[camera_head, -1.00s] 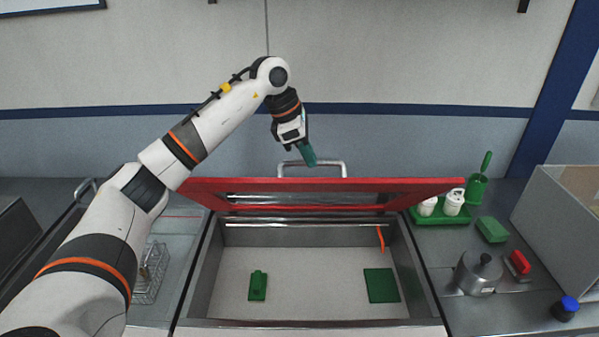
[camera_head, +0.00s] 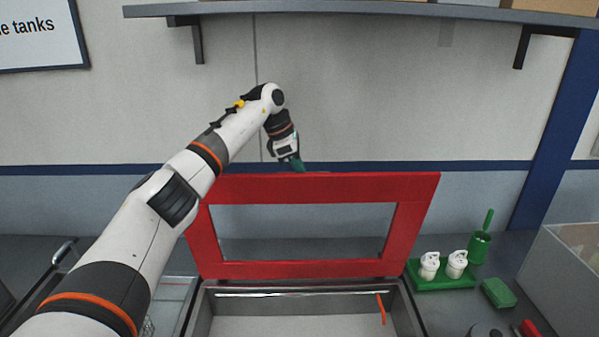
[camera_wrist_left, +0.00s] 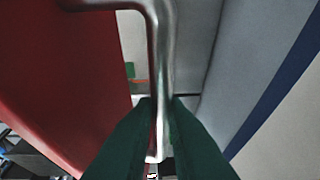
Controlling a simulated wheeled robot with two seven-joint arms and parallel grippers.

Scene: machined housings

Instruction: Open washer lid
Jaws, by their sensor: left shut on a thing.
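The red-framed washer lid (camera_head: 312,270) stands raised, close to upright, at the back of the open washer tub (camera_head: 300,327) in the head view. Its window shows the wall behind. My left gripper (camera_head: 298,165) is at the lid's top edge, left of the middle. In the left wrist view the green fingers (camera_wrist_left: 160,110) are shut on the metal lid handle (camera_wrist_left: 165,45), with the red lid frame (camera_wrist_left: 70,75) at the left. The handle is hidden behind the lid in the head view. My right gripper is not in view.
A grey box (camera_head: 570,265) is at the far right. A wall shelf (camera_head: 370,10) hangs above.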

